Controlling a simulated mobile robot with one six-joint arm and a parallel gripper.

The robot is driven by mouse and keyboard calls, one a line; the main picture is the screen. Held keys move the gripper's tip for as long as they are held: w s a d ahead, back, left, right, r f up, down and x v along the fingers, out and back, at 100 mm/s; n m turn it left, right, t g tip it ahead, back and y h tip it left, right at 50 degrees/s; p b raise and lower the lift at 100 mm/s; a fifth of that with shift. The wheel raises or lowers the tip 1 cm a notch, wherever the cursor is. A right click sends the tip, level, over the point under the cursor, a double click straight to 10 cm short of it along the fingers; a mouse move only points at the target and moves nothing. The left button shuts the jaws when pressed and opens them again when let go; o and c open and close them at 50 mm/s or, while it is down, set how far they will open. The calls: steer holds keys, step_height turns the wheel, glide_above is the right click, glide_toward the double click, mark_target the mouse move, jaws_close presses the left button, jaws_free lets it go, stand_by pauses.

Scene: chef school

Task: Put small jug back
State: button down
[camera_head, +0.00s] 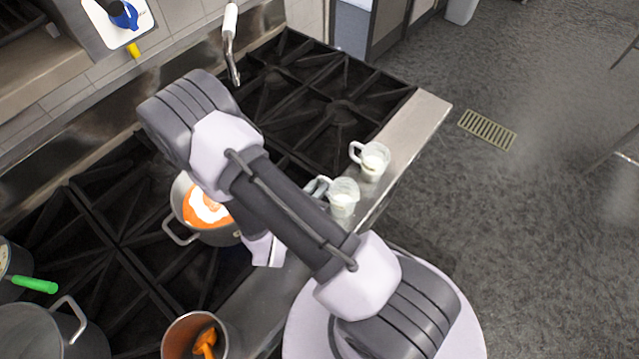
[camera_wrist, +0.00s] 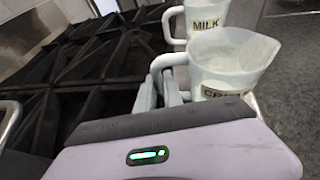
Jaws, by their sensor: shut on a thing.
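A small white jug (camera_head: 344,194) is at the steel front ledge of the stove, beside my forearm. In the wrist view the same jug (camera_wrist: 228,68) looks upright, its label partly hidden and seeming to start with C. My gripper (camera_wrist: 170,88) is shut on its handle, at the jug's left side. In the head view my arm hides most of the gripper. I cannot tell whether the jug's base touches the ledge. A second white jug (camera_head: 374,160), labelled MILK in the wrist view (camera_wrist: 207,17), stands just beyond it on the ledge.
A pot of orange and white food (camera_head: 181,222) stands on the burners left of my arm. Another pot (camera_head: 172,340) with an orange utensil sits at the bottom. The steel ledge (camera_head: 421,115) is bare beyond the milk jug. Open floor lies right.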

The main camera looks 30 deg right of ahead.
steer(key=c, duration=1.5)
jaws_free()
